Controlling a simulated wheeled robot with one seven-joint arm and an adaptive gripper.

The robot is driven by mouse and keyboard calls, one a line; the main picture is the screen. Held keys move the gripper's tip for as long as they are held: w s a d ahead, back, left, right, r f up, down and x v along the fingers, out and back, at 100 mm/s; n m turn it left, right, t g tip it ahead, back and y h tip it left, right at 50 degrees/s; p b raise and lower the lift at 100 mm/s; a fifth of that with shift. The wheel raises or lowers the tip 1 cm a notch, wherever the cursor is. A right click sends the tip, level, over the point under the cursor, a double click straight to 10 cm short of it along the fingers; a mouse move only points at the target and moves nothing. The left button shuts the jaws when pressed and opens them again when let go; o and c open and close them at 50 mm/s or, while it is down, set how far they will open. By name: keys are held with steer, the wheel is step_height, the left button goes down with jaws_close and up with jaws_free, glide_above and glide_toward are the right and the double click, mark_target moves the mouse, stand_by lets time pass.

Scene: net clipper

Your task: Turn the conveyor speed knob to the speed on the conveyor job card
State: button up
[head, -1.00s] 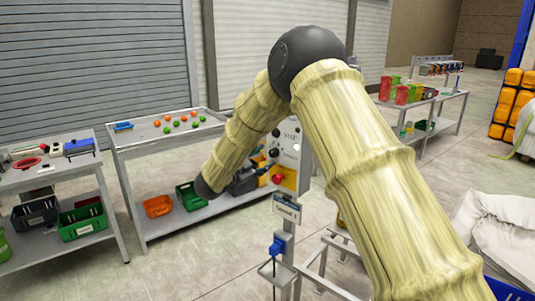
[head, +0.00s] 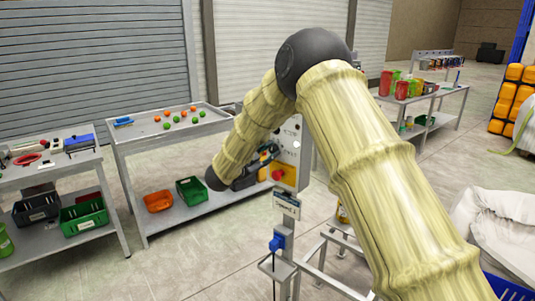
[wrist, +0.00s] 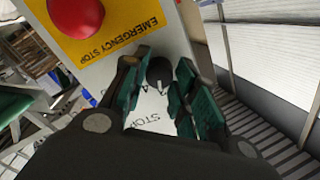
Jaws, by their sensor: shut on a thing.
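The control panel (head: 290,150) stands upright with a red emergency stop button (head: 278,174) on a yellow plate. In the wrist view a black knob (wrist: 158,72) with a white pointer mark sits on the white panel face, beyond the yellow plate. My gripper (wrist: 160,78) has its dark green fingers on both sides of this knob, shut on it. In the head view my gripper (head: 268,153) is at the panel, just above the red button. Printed letters beside the knob are partly hidden by the fingers.
White sacks (head: 495,220) lie at the right.

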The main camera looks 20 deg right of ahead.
steer(key=shift+n, duration=0.3)
steer(key=n+p, duration=0.1)
steer(key=n, duration=0.2)
steer(key=shift+n+p, duration=0.3)
steer(key=shift+n, duration=0.1)
steer(key=n+p, duration=0.1)
steer(key=n, duration=0.2)
steer(key=shift+s+n, duration=0.1)
steer(key=shift+n, duration=0.2)
steer(key=n+p, duration=0.2)
steer(key=n, duration=0.1)
steer(key=shift+n, duration=0.3)
steer(key=n+p, duration=0.2)
steer(key=n, duration=0.2)
steer(key=shift+s+f, duration=0.1)
steer(key=shift+f+n, duration=0.1)
steer(key=shift+n, duration=0.2)
steer(key=o, duration=1)
steer(key=shift+d, duration=0.1)
